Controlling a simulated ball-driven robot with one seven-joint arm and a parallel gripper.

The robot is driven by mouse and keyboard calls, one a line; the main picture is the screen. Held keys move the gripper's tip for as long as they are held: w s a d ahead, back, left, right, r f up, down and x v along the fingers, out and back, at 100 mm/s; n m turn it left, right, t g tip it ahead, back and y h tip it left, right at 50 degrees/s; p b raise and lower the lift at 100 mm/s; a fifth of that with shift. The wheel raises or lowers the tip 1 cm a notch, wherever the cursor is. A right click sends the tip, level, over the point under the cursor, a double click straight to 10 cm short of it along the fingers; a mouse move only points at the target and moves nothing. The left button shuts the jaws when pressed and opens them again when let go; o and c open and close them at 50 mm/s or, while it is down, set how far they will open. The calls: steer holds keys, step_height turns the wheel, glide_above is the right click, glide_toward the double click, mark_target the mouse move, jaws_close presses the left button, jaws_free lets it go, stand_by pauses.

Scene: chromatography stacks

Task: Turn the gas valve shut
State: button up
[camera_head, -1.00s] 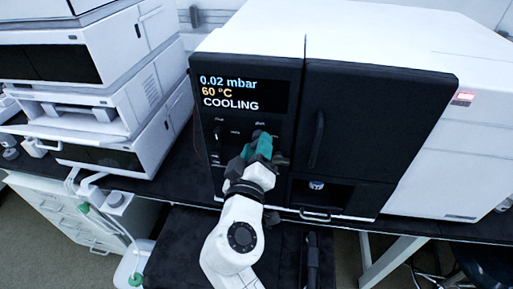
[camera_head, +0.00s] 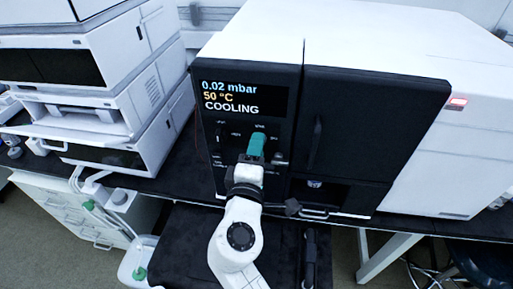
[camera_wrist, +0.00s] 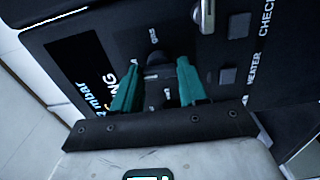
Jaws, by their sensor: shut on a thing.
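My gripper (camera_head: 257,143) is at the black front panel of the oven-like instrument (camera_head: 240,120), below its display. In the wrist view, the two teal fingers of my gripper (camera_wrist: 158,66) stand on either side of a small dark knob (camera_wrist: 157,55), the gas valve knob, and are shut on it. A small label by the knob appears to read GAS. In the head view the fingers hide the knob. The display (camera_head: 230,97) reads 0.02 mbar, 50 °C and COOLING.
A dark door (camera_head: 375,130) with a vertical handle (camera_head: 316,145) is right of the panel. Another switch (camera_head: 219,138) sits left of my gripper. In the wrist view, square buttons (camera_wrist: 239,25) and a metal handle (camera_wrist: 207,15) are close by. White stacked instruments (camera_head: 95,100) stand at left.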

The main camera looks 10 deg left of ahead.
steer(key=shift+a+f, duration=0.1)
stand_by(0.5)
steer(key=o, duration=1.1)
steer(key=shift+c, duration=0.2)
steer(key=s+b, duration=0.1)
steer(key=s, duration=0.9)
steer(key=shift+s+a+b, duration=0.15)
steer(key=shift+s+b, duration=0.25)
steer(key=s+d+f+m+g+h, duration=0.1)
steer(key=d+f+m+g+h, duration=0.1)
steer(key=d+f+m+g, duration=0.65)
steer(key=s+d+f+m+h, duration=0.15)
steer(key=d+f, duration=0.45)
steer(key=d, duration=0.8)
steer(key=s+d+f+m+g+y, duration=0.2)
steer(key=s+d+f+m+g, duration=0.2)
steer(key=s, duration=0.6)
steer(key=s+d+f+m+g+y, duration=0.2)
steer(key=s+d+f, duration=0.5)
steer(key=s, duration=0.4)
steer(key=shift+m+g, duration=0.9)
steer(key=shift+g, duration=0.35)
